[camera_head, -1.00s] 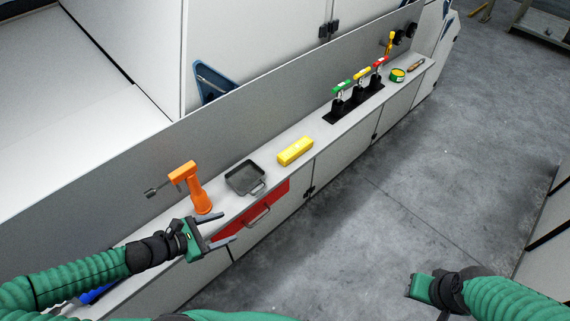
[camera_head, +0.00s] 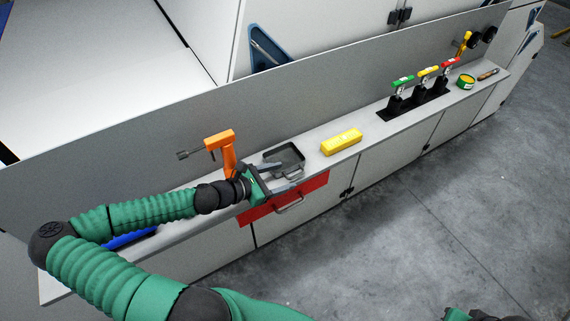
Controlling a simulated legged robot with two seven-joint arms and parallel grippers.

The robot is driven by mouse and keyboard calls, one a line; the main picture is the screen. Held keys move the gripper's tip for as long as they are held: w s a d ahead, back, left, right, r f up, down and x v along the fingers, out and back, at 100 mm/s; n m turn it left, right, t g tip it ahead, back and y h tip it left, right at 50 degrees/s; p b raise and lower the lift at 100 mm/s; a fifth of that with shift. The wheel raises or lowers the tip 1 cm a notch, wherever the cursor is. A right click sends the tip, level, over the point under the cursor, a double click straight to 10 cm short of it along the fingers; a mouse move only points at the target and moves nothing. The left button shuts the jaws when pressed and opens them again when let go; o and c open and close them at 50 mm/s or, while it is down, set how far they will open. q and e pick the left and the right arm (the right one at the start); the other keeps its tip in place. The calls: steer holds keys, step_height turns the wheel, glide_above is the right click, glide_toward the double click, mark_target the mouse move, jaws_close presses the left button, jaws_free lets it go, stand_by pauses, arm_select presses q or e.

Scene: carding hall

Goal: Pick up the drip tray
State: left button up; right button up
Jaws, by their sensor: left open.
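The drip tray (camera_head: 291,153) is a dark grey, shallow square pan on the light ledge, with a handle on its front side. My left gripper (camera_head: 283,175) is open at the tray's near left side, its fingers reaching toward the handle and partly covering that edge. I cannot tell whether the fingers touch the tray. My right gripper (camera_head: 455,314) only just shows at the bottom edge, and its jaws are out of frame.
An orange drill-like tool (camera_head: 226,150) stands just left of the tray. A yellow box (camera_head: 342,142) lies to its right. A red drawer front (camera_head: 310,190) with a handle is below. Several coloured levers (camera_head: 425,85) stand farther along. A grey panel rises behind the ledge.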

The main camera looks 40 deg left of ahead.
mark_target(293, 171)
arm_select(q)
steer(key=x, duration=0.4)
steer(key=shift+w, duration=0.3)
steer(key=shift+w+f, duration=0.15)
steer(key=shift+w, duration=0.25)
steer(key=shift+s, duration=0.15)
steer(key=c, duration=0.4)
jaws_close()
